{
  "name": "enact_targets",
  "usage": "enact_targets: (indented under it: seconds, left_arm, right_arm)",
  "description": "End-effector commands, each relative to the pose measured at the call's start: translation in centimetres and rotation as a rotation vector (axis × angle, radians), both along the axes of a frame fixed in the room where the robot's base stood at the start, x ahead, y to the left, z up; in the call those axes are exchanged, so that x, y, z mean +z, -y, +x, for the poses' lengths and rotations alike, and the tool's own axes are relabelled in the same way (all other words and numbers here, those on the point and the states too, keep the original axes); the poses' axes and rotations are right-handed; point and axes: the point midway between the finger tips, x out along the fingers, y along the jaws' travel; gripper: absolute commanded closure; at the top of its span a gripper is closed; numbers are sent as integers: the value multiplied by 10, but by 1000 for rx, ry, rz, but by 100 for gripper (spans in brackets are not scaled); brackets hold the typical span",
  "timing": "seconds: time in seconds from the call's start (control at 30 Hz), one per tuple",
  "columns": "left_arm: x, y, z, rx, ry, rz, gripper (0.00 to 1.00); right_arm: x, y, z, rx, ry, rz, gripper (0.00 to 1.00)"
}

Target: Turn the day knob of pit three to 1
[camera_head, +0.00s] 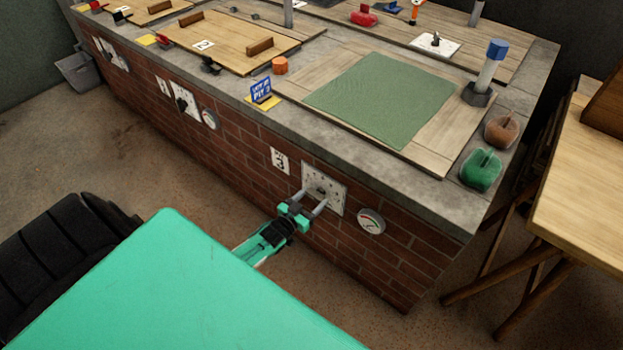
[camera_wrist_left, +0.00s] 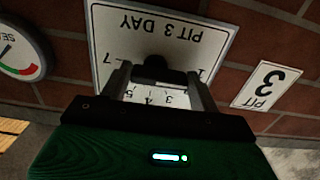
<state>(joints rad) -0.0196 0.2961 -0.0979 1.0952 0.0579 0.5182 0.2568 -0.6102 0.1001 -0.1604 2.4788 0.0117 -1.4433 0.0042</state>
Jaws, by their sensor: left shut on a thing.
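The pit three day dial (camera_head: 335,186) is a white square plate on the brick front wall, under the green-covered pit. In the left wrist view the dial plate (camera_wrist_left: 165,22) appears upside down and reads "PIT 3 DAY", with several digits partly showing. Its dark day knob (camera_wrist_left: 152,68) sits between my fingers; it is small in the head view (camera_head: 319,191). My left gripper (camera_head: 313,201) reaches the dial from the front left and is shut on the knob. Which digit the knob points to is hard to tell. My right gripper is not in view.
A round gauge (camera_head: 371,221) is right of the dial, and a "PIT 3" sign (camera_head: 279,160) is left of it. The stone counter edge runs above. A green mitt-like thing (camera_head: 481,169) lies on the counter's corner. A wooden table (camera_head: 580,205) stands at the right.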

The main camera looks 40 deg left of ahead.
Motion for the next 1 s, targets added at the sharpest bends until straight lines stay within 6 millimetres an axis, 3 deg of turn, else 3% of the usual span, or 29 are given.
enact_targets:
  seconds: [0.27, 0.3, 0.4, 0.77, 1.0]
  left_arm:
    - [-1, 0, 0, 1, -2, -3, 61]
    - [-1, 0, 0, 1, -2, -3, 34]
    - [-1, 0, 0, 1, -2, -3, 16]
    - [0, 0, -4, 0, -2, -1, 16]
    - [-1, -3, -40, 0, -5, -1, 16]
  right_arm:
    - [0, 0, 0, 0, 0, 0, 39]
    - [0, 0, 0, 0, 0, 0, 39]
    - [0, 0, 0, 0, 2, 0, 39]
    - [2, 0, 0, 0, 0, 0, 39]
    - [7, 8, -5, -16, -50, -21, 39]
